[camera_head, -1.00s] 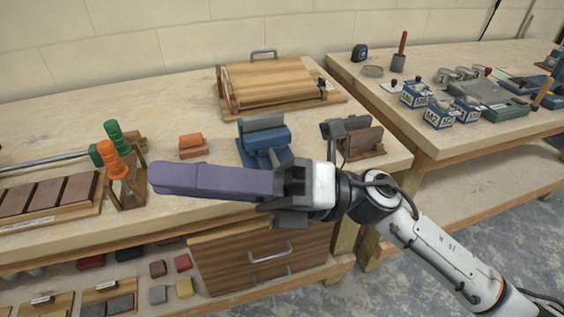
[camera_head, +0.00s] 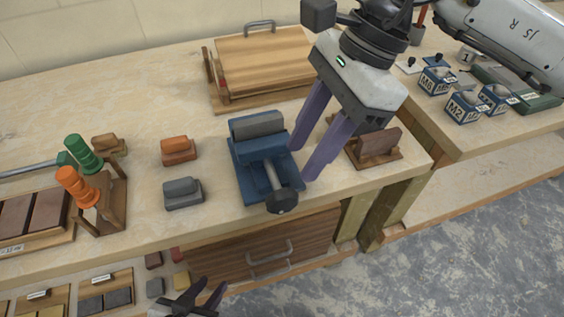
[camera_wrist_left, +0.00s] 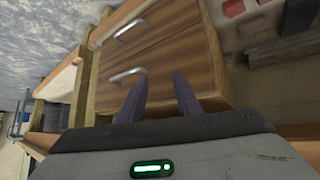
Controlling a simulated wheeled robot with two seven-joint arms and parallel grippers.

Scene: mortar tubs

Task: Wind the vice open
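The blue vice (camera_head: 250,180) stands near the bench's front edge. Its grey-topped jaws (camera_head: 257,125) are at the back, and I cannot tell how wide any gap between them is. Its grey screw ends in a dark knob (camera_head: 283,201) that juts toward the front edge. My right gripper (camera_head: 303,163) comes down from the upper right, open and empty. Its purple fingers are just right of the vice, beside the screw and apart from the knob. My left gripper (camera_head: 213,292) is low in front of the bench; in the left wrist view its fingers (camera_wrist_left: 160,88) are apart and empty.
An orange block (camera_head: 179,151) and a grey block (camera_head: 183,193) lie left of the vice. A wooden stand with a brown block (camera_head: 376,145) is close right of my right gripper. A wooden board (camera_head: 262,62) lies behind. Drawers (camera_head: 270,250) are below the bench.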

